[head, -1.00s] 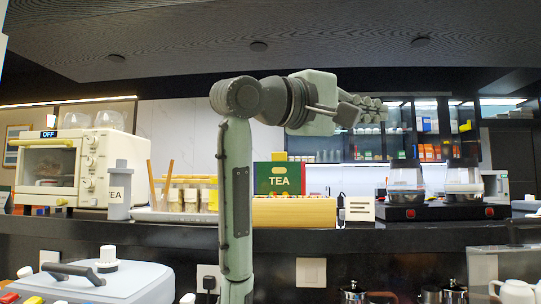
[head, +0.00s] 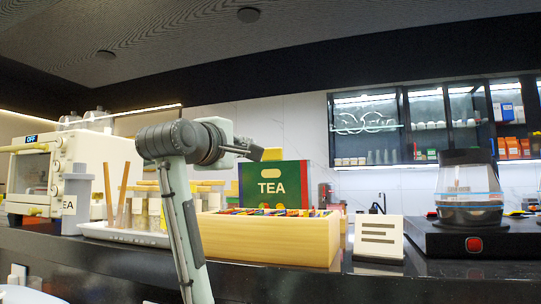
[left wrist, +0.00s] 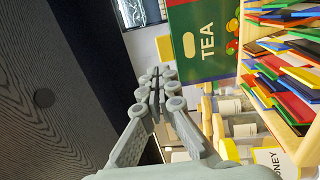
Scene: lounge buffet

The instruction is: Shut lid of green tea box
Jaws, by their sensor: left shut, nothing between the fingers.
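The tea box (head: 265,240) is a pale wooden tray of colourful tea packets on the dark counter. Its green lid (head: 262,188), marked TEA, stands upright at the back, so the box is open. In the left wrist view the lid (left wrist: 207,62) is at upper centre and the packets (left wrist: 290,75) fill the right side. My left gripper (head: 250,150) is above and left of the lid's top edge in the head view, apart from it as far as I can tell. In the wrist view its fingers (left wrist: 155,92) are shut and empty. My right gripper is not in view.
A cream oven (head: 75,165) is farther left. A small sign (head: 379,238) and a coffee warmer with a glass pot (head: 470,205) stand to the right.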

